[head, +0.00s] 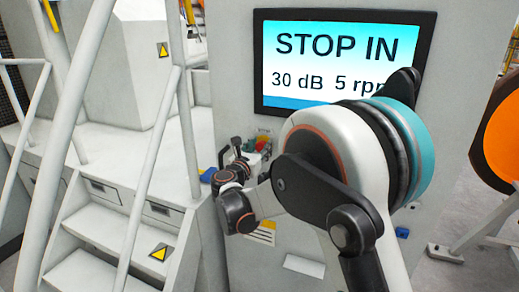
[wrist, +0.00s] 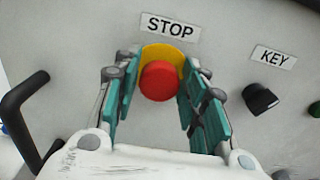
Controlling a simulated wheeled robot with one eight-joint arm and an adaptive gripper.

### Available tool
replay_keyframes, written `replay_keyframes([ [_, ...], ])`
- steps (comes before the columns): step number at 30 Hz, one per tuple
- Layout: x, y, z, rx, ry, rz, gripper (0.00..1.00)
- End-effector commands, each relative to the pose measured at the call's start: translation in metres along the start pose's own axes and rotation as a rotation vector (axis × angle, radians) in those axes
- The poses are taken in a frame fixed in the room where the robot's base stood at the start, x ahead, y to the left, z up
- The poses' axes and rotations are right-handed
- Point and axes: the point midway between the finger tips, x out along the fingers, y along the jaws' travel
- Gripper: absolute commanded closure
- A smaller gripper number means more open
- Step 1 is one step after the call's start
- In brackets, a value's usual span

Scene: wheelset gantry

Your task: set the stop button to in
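The red stop button (wrist: 159,81) sits on a yellow base (wrist: 161,53) under a label reading STOP on the grey panel. In the wrist view my gripper (wrist: 160,72) is open, its teal-padded fingers on either side of the button with gaps to the red cap. I cannot tell from this view how deep the cap sits. In the head view the display (head: 345,62) reads STOP IN, with 30 dB and 5 rpm below, partly hidden by my arm. My gripper (head: 236,152) is small there, at the panel controls.
A black knob (wrist: 260,99) sits under a KEY label (wrist: 273,57) right of the button. A black handle (wrist: 22,108) stands out at the left. White steps (head: 110,215) with railings are left of the panel. An orange round part (head: 503,140) is at the right.

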Motion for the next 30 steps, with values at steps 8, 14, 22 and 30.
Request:
replay_keyframes([
  [8, 0.0, 0.0, 0.0, 0.001, 0.001, -0.001, 0.46],
  [14, -0.007, 0.0, 0.0, 0.001, 0.001, 0.001, 0.46],
  [22, -0.054, 0.001, 0.0, 0.001, 0.001, 0.002, 0.46],
  [30, -0.102, 0.001, 0.0, 0.0, 0.001, 0.001, 0.46],
])
